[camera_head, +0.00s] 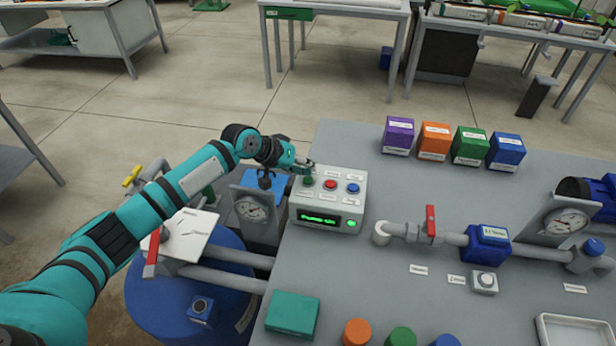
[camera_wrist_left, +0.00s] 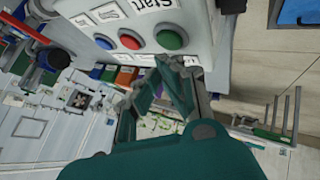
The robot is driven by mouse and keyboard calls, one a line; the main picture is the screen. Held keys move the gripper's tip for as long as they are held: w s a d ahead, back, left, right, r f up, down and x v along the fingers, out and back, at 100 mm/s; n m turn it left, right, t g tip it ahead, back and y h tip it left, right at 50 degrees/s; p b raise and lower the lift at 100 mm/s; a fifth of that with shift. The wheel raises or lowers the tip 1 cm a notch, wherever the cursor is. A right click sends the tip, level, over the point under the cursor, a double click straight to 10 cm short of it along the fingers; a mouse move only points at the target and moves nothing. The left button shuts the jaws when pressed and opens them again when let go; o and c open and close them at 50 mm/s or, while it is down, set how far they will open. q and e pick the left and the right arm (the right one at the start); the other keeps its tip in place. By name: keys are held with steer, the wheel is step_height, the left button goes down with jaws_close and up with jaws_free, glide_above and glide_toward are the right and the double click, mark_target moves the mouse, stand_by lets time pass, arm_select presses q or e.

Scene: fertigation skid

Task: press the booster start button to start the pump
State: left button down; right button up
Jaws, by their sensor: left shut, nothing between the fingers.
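The grey control box (camera_head: 328,200) stands at the left edge of the grey bench. On its top are a green button (camera_head: 308,181), a red button (camera_head: 330,184) and a blue button (camera_head: 353,188). In the left wrist view the green button (camera_wrist_left: 170,39) sits beside a "Start" label. The box's display (camera_head: 318,217) shows small green text that seems to read "Pump: ON", and a green lamp (camera_head: 352,223) glows beside it. My left gripper (camera_head: 308,164) is shut and empty, close to the green button at its far side; contact cannot be told. My right gripper is not in view.
A pressure gauge (camera_head: 251,208) and a blue tank (camera_head: 215,263) stand left of the box. A pipe with a red-handled valve (camera_head: 431,221) runs to its right. Several coloured containers (camera_head: 434,142) stand at the back. A teal block (camera_head: 292,314) lies in front.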

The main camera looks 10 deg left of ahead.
mark_target(306, 179)
arm_select(q)
step_height(306, 179, up, 5)
steer(key=p, duration=0.5)
stand_by(0.5)
steer(key=shift+f, duration=0.1)
stand_by(0.4)
